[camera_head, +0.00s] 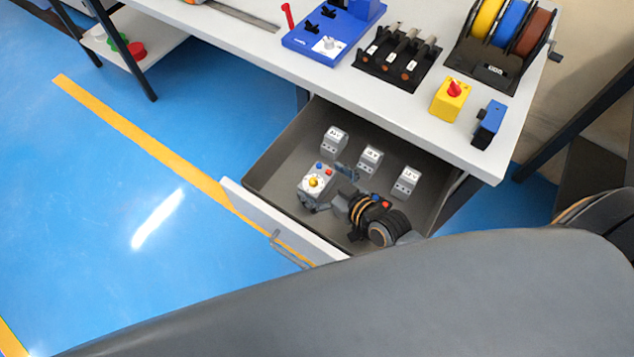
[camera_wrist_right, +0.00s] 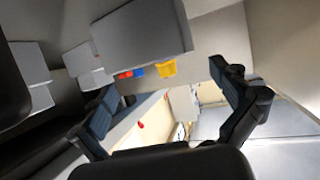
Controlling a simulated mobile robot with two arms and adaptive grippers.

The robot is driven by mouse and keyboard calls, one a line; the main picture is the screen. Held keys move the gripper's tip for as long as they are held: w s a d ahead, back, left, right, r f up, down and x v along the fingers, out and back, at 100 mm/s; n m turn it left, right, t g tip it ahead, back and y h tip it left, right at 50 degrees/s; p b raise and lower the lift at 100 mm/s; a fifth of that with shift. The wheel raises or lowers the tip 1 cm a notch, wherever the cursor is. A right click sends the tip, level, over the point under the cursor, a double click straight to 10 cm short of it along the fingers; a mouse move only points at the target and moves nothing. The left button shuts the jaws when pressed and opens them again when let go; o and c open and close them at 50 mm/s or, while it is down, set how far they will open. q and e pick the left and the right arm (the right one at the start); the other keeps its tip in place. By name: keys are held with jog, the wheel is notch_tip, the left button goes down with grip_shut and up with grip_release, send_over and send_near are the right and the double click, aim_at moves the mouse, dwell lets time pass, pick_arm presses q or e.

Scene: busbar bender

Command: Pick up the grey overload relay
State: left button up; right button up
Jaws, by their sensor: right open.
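The grey overload relay (camera_head: 313,183) sits in the open drawer, near its front-left side. It has a yellow dial and small red and blue buttons on top. My right gripper (camera_head: 329,187) reaches down into the drawer from the right, open, with its fingers close around or beside the relay; contact is unclear. In the right wrist view the relay (camera_wrist_right: 145,38) appears as a large grey block with its coloured buttons, above the gap between the open fingers (camera_wrist_right: 165,84). My left gripper is not in view.
The drawer (camera_head: 283,152) also holds several light-grey modules, including one in the middle (camera_head: 369,160). The worktop (camera_head: 408,112) above carries a blue device (camera_head: 331,32), a black fuse unit (camera_head: 397,58), a yellow switch box (camera_head: 450,99) and a blue-black part (camera_head: 488,125). My arm covers the foreground.

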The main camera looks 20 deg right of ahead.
jog(key=shift+x, duration=2.8)
jog(key=shift+s+d, duration=0.1)
jog(key=c, duration=1.1)
